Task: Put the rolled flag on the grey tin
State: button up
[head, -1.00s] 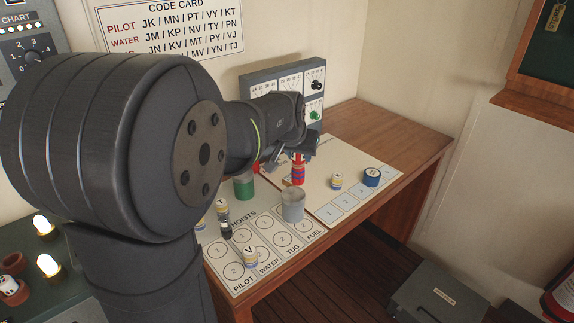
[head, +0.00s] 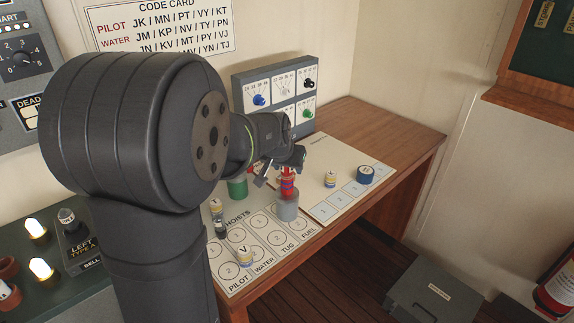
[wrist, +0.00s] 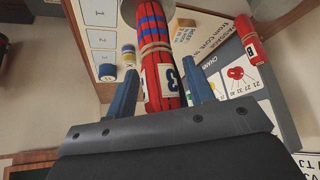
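The rolled flag (head: 287,184) is red with blue bands, a pale tie and a letter tag. It stands roughly upright in my gripper (head: 283,168), which is shut on it. In the wrist view the flag (wrist: 152,40) lies between my two blue fingers (wrist: 160,72). The grey tin (head: 288,208) stands on the hoists board near its right edge. The flag's lower end shows at the tin's top rim; I cannot tell whether they touch. My gripper hides the flag's upper end in the head view.
A green tin (head: 238,187) stands behind left of the grey tin. A cream roll (head: 330,179) and a blue roll (head: 366,175) are on the right sheet. Another roll (head: 244,256) stands on the hoists board. Another red roll (wrist: 250,40) shows in the wrist view. A dial panel stands behind.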

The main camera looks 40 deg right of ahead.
jog(key=shift+o, duration=0.2)
jog(key=shift+r, duration=0.1)
jog(key=v, duration=1.2)
jog(key=x, duration=1.2)
jog(key=shift+f, duration=0.25)
jog(key=shift+r, duration=1.3)
jog(key=shift+f, duration=0.1)
